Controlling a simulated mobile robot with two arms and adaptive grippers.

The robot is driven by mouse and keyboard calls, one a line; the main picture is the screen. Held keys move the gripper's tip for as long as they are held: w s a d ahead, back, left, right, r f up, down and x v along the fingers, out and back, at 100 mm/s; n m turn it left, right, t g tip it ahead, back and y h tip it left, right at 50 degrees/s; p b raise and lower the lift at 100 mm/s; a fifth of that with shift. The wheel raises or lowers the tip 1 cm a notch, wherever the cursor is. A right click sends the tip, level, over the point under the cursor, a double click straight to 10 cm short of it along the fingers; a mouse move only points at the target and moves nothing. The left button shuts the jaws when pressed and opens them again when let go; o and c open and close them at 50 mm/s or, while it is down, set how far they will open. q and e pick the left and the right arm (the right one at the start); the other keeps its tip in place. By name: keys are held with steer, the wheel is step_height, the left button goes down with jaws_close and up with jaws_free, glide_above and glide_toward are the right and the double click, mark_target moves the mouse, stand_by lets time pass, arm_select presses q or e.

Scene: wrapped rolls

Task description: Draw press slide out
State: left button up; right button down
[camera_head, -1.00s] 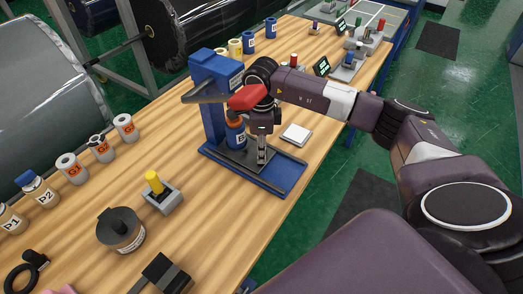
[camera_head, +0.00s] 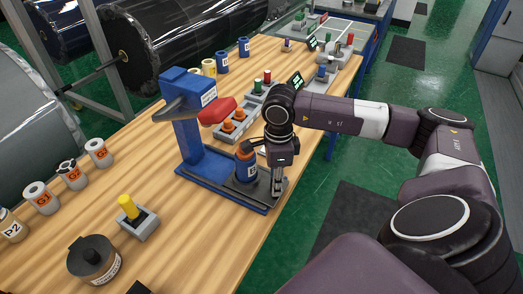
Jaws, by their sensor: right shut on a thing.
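The blue press (camera_head: 190,125) stands on the wooden table with a red lever (camera_head: 217,110) at its top. Its dark slide (camera_head: 245,187) sticks out over the blue base toward the table's right edge. A blue bottle with an orange-brown top (camera_head: 245,165) stands upright on the slide, clear of the press head. My right gripper (camera_head: 278,185) points down at the slide's outer end and is shut there; its fingertips partly hide what they grip, which looks like the slide's upright handle. My left gripper is not in view.
A grey holder with a yellow plug (camera_head: 128,207) and a dark round canister (camera_head: 93,258) stand at the front left. White rolls (camera_head: 70,174) line the left edge. A grey tray with orange knobs (camera_head: 236,120) is behind the slide. Open wood lies in front of the press.

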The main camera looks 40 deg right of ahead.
steer(key=shift+s+d, duration=0.25)
steer(key=shift+s, duration=0.2)
steer(key=shift+s+d, duration=0.2)
steer(key=shift+s, duration=0.25)
steer(key=shift+w, duration=0.1)
steer(key=shift+a, duration=0.1)
steer(key=c, duration=1.9)
jaws_free()
steer(key=shift+o, duration=1.1)
steer(key=shift+r, duration=0.2)
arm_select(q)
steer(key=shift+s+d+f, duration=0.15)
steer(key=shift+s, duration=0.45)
arm_select(e)
step_height(320, 180, up, 12)
steer(key=shift+f, duration=0.15)
